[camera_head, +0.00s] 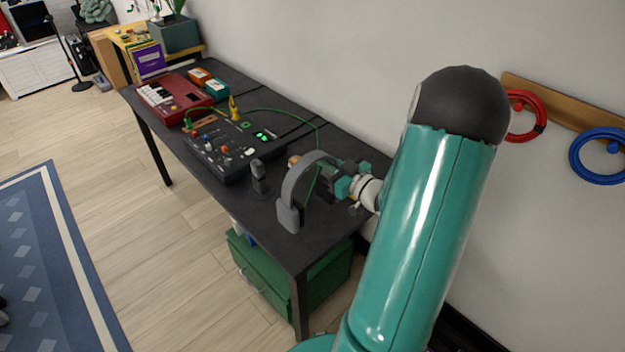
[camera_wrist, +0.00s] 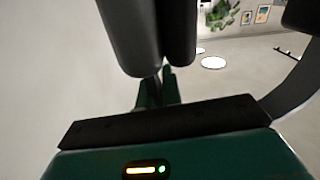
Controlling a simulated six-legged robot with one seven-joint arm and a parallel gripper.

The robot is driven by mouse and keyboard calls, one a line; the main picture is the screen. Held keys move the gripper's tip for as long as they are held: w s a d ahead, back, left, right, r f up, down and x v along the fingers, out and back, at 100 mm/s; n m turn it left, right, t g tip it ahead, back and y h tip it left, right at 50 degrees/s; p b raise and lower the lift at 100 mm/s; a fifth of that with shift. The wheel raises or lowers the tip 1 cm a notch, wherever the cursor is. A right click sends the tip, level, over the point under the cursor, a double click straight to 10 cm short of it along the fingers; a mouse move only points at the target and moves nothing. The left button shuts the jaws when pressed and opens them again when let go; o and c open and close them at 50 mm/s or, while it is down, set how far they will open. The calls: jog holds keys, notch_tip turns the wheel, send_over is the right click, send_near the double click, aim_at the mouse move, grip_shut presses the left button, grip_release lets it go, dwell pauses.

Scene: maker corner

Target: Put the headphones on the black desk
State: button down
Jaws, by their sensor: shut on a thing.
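The grey headphones (camera_head: 288,214) are held over the near end of the black desk (camera_head: 322,232), with the band arching upward and one pad hanging low. I cannot tell whether the low pad touches the desk top. My gripper (camera_head: 334,176) is shut on the headphones from the right side. In the wrist view, the dark ear cups (camera_wrist: 150,35) fill the top middle, and part of the band (camera_wrist: 297,92) curves at the right. The green fingers of my gripper (camera_wrist: 158,92) meet just below the cups, and their contact is partly hidden.
On the desk are a dark mixer (camera_head: 222,152) with knobs and cables, a small dark upright object (camera_head: 259,178), a red keyboard (camera_head: 172,98) and small boxes (camera_head: 217,88). A green drawer unit (camera_head: 265,275) stands below. Cable coils (camera_head: 598,157) hang on the wall.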

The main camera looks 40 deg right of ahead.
jog(key=w+d+f, duration=0.2)
jog(key=w+f, duration=0.5)
jog(key=f, duration=0.3)
jog(key=shift+w+d+f, duration=0.15)
jog(key=shift+w+d, duration=0.15)
jog(key=shift+w, duration=0.05)
jog(key=shift+f, duration=0.2)
jog(key=c, duration=1.6)
grip_release()
jog(key=shift+o, duration=0.2)
jog(key=shift+r, duration=0.1)
jog(key=s, duration=1.2)
jog(key=shift+d, duration=0.2)
